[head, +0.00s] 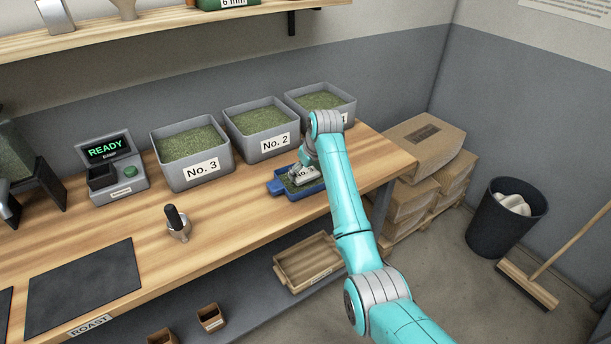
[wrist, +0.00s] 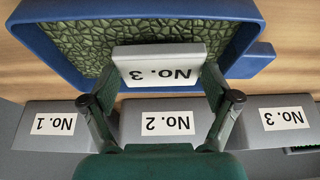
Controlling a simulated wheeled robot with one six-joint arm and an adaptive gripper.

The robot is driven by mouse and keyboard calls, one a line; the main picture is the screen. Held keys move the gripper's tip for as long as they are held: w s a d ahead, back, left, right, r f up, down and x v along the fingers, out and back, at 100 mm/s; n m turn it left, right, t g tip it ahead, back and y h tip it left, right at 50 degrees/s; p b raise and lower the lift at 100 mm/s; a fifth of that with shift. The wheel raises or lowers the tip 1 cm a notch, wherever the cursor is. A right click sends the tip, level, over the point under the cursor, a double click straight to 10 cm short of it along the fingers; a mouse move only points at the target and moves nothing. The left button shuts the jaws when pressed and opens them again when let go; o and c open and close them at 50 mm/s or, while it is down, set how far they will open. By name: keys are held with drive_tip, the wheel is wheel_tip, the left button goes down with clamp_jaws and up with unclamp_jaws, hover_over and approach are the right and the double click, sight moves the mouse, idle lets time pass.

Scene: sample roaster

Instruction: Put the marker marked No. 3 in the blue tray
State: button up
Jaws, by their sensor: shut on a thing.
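The blue tray (head: 274,187) lies on the wooden bench in front of the No. 2 bin, with green beans in it. My gripper (head: 304,172) is over the tray, shut on a small pale grey marker (wrist: 160,66) lettered No. 3. In the wrist view the picture is upside down, and my gripper (wrist: 162,82) grips the marker by its two sides, in front of the beans and the blue tray (wrist: 40,42). I cannot tell whether the marker touches the beans or hangs just above them.
Grey bins of green beans labelled No. 3 (head: 203,177) and No. 2 (head: 268,150) stand behind; a third bin (head: 293,108) is labelled No. 1 in the wrist view. A READY scale (head: 120,185), a black-handled tool (head: 176,222) and a dark mat (head: 85,285) are left.

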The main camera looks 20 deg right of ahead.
drive_tip(key=shift+f, duration=0.95)
drive_tip(key=shift+f, duration=0.15)
drive_tip(key=o, duration=0.8)
drive_tip(key=shift+o, duration=0.2)
drive_tip(key=shift+s+d+r, duration=0.1)
drive_tip(key=shift+r, duration=0.5)
drive_tip(key=v, duration=1.1)
drive_tip(key=shift+s, duration=0.15)
